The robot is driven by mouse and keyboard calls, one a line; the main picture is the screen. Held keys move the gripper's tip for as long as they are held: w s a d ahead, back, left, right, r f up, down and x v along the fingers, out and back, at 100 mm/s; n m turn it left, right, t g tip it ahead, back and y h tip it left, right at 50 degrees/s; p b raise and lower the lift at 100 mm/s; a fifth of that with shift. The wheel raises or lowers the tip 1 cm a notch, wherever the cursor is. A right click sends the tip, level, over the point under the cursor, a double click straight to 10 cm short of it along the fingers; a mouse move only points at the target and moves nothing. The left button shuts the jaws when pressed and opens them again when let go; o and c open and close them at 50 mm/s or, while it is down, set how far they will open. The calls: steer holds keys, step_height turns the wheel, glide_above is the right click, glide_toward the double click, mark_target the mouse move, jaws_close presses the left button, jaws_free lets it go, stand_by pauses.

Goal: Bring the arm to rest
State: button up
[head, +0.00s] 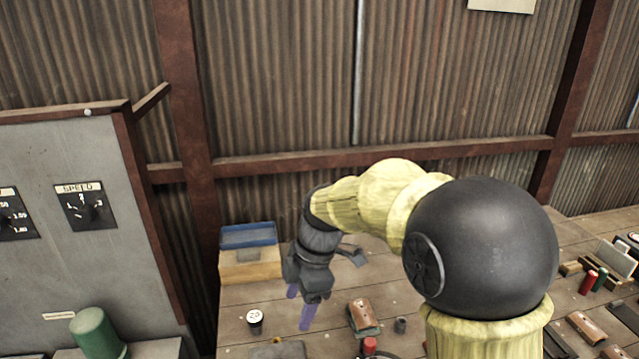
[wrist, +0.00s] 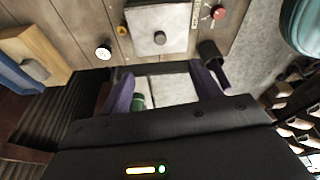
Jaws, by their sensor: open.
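My arm reaches out to the left over the wooden bench (head: 240,296) in the head view, bent and with the wrist hanging down. My gripper (head: 299,304) points down above the bench top, with its two purple fingers apart. In the wrist view, my gripper (wrist: 163,88) is open, and no held object shows between the fingers. A pale panel and a small green thing (wrist: 138,101) show beyond the finger gap; how far off they are I cannot tell.
A wooden box with a blue top (head: 248,250) stands left of my gripper. A white-topped round piece (head: 255,317) and a brown piece (head: 361,314) lie nearby. A grey control panel (head: 80,190) with dials and a green dome (head: 97,333) are at left. Corrugated wall stands behind.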

steer(key=s+d+f+m+t+h, duration=0.1)
steer(key=s+d+f+m, duration=0.1)
steer(key=d+m, duration=0.5)
steer(key=s+d+f+m+t+h, duration=0.1)
steer(key=s+d+f+m, duration=0.2)
steer(key=d+m, duration=0.3)
steer(key=s+d+f+m+t, duration=0.1)
steer(key=s+d+f+m, duration=0.1)
steer(key=s+d+m, duration=0.2)
steer(key=d+m, duration=0.3)
steer(key=m, duration=0.2)
steer(key=shift+s+d+f+m+t+h, duration=0.15)
steer(key=shift+d+f+m+t+h, duration=0.15)
steer(key=shift+d+f+t+h, duration=0.1)
